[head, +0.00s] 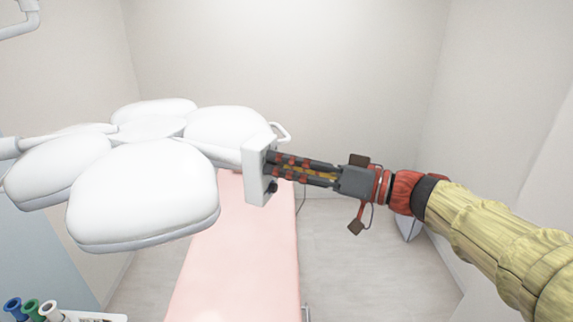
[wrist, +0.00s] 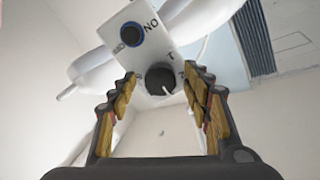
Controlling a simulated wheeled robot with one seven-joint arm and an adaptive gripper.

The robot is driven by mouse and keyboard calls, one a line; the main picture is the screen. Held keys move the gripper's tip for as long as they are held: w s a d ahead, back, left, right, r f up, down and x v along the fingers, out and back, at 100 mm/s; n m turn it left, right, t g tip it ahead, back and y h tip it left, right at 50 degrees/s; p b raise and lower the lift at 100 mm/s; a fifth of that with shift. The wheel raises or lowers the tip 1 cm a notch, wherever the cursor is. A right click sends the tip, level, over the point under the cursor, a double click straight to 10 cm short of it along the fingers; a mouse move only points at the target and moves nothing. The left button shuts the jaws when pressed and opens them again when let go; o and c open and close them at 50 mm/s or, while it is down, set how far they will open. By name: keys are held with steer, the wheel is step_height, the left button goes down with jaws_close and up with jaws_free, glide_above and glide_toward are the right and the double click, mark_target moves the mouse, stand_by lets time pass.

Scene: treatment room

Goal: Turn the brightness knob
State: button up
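The brightness knob (wrist: 160,78) is a round black dial with a white pointer mark, set on a white control box (wrist: 140,57). In the head view, the box (head: 254,172) hangs at the right side of the surgical lamp. My gripper (wrist: 160,74) is open, with one finger on each side of the knob. In the wrist view a gap shows between each fingertip and the knob.
A blue-ringed black button (wrist: 131,34) sits beside the knob on the same box. The lamp's white pods (head: 145,195) fill the left. A white handle (head: 281,131) is behind the box. A pink bed (head: 240,260) stands below.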

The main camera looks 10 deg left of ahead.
steer(key=shift+c, duration=1.3)
steer(key=c, duration=0.7)
steer(key=shift+c, duration=0.8)
